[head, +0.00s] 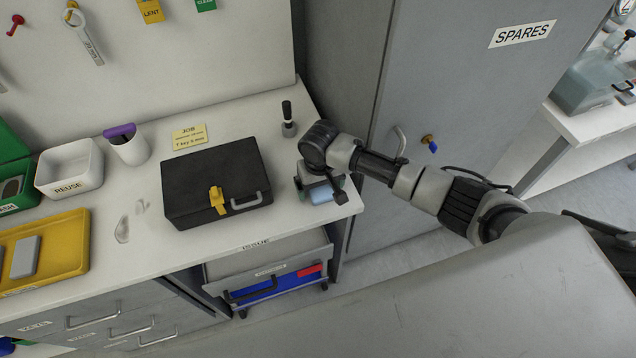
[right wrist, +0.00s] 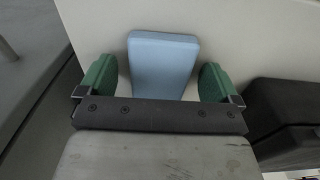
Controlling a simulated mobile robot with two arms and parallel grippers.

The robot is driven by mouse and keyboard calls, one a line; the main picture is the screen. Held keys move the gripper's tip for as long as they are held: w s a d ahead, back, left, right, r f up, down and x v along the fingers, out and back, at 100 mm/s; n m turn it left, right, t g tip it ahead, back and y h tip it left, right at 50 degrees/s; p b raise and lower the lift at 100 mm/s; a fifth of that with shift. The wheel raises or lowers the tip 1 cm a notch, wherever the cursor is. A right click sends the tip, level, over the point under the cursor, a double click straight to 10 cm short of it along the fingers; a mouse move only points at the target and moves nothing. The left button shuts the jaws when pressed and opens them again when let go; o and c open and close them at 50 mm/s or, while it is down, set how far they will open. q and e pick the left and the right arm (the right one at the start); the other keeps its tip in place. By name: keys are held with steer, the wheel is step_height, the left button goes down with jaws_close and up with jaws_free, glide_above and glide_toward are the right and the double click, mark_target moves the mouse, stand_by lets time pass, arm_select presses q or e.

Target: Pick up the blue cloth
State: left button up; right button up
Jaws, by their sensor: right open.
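The blue cloth (right wrist: 163,62) is a light blue, flat folded block. In the right wrist view it lies on the pale worktop between the two green fingers of my right gripper (right wrist: 156,85), with a gap to each finger. In the head view a small part of the cloth (head: 321,195) shows under my right gripper (head: 325,190), near the worktop's front right corner. My right gripper is open and points down over it. The rest of the cloth is hidden by the gripper in the head view. My left gripper is not in view.
A black case (head: 190,180) with a yellow latch stands left of the cloth. A black-handled tool (head: 288,118) stands behind. The grey SPARES cabinet (head: 440,60) rises on the right. An ISSUE drawer (head: 225,272) stands open below. A yellow tray (head: 75,240) is at far left.

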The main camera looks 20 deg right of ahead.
steer(key=c, duration=1.1)
steer(key=shift+o, duration=0.2)
step_height(320, 180, up, 10)
steer(key=shift+b, duration=0.4)
